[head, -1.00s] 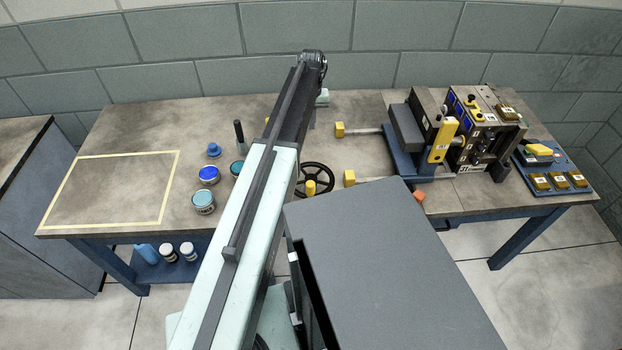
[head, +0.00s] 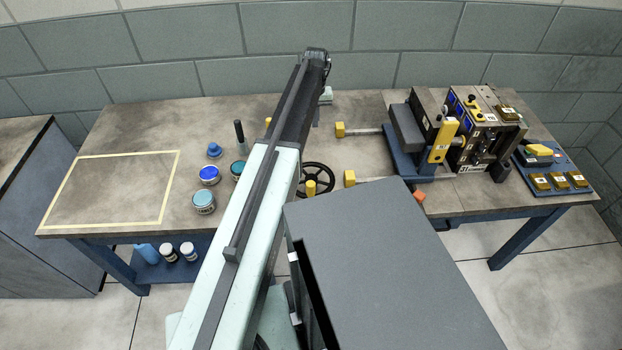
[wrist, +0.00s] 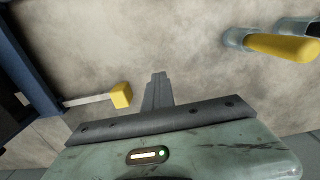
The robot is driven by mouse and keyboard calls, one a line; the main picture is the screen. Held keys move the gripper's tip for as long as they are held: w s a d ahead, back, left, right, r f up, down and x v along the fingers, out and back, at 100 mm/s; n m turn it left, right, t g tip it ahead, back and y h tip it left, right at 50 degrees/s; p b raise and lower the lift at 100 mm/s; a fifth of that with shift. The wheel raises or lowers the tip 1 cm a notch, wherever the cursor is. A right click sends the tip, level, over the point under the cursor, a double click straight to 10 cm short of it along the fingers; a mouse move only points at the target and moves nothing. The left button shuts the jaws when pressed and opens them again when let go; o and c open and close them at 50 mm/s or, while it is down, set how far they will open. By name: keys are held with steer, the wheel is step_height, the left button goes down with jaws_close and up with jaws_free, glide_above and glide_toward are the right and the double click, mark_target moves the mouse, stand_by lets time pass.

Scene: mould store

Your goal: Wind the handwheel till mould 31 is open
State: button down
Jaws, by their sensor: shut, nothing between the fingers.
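The handwheel (head: 329,167) is black with a yellow knob (head: 311,188) on its near side. It lies on the bench right of my arm, which hides its left part. The mould block (head: 487,137), dark with brassy plates, stands at the bench's right; a white label at its foot seems to read 31. I cannot tell whether its halves are parted. My gripper (wrist: 158,88) is shut and empty over the bench in the wrist view. It is beyond the handwheel and apart from it; my arm mostly hides it in the head view. The wheel is not recognisable in the wrist view.
Cans (head: 204,202) stand left of my arm. A blue board (head: 575,189) with brassy blocks lies far right. The taped rectangle (head: 177,165) encloses bare bench.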

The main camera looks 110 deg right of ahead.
steer(key=shift+s+d, duration=0.3)
steer(key=shift+s, duration=0.45)
steer(key=shift+s+d, duration=0.3)
steer(key=shift+s, duration=0.4)
steer(key=c, duration=1)
jaws_free()
step_height(320, 180, up, 9)
steer(key=p, duration=0.9)
steer(key=shift+w, duration=0.15)
